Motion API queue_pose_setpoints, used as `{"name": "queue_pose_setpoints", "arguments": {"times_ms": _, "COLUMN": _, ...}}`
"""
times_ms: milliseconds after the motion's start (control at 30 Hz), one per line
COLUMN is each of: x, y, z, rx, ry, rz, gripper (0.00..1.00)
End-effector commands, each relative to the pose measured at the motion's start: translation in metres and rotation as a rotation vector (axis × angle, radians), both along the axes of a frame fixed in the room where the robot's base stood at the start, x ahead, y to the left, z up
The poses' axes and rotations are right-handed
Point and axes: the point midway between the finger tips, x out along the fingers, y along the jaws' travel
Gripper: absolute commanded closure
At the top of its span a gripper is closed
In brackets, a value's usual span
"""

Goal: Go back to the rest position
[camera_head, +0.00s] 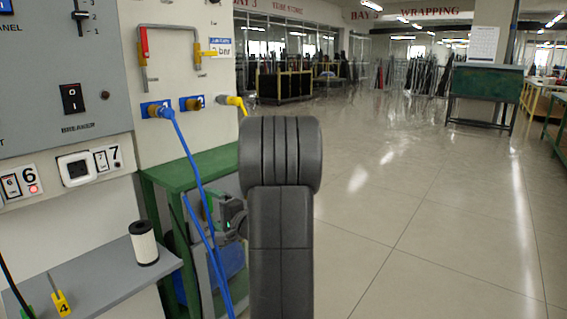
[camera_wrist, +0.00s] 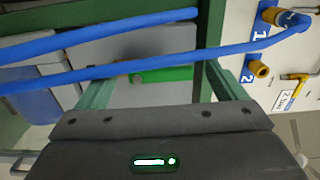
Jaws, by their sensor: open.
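My gripper (camera_head: 233,218) shows in the head view partly hidden behind my own dark arm, beside the green stand. In the wrist view, the two fingers of my gripper (camera_wrist: 162,88) stand wide apart with nothing held between them. A blue hose (camera_wrist: 150,62) crosses the view beyond the fingers. I cannot tell whether a finger touches the hose.
The floor (camera_head: 430,200) at right is clear.

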Motion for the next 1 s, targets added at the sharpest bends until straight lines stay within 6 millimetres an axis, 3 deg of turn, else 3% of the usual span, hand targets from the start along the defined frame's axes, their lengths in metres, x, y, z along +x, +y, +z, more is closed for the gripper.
{"name": "queue_pose_setpoints", "arguments": {"times_ms": 33, "x": 0.006, "y": 0.01, "z": -0.002, "rx": 0.001, "ry": -0.001, "rz": 0.004, "gripper": 0.09}}
{"name": "queue_pose_setpoints", "arguments": {"times_ms": 400, "x": 0.012, "y": 0.0, "z": 0.006, "rx": 0.2, "ry": 0.259, "rz": -0.002, "gripper": 0.09}}
{"name": "queue_pose_setpoints", "arguments": {"times_ms": 1000, "x": 0.019, "y": -0.005, "z": 0.004, "rx": 0.39, "ry": 0.504, "rz": -0.001, "gripper": 0.09}}
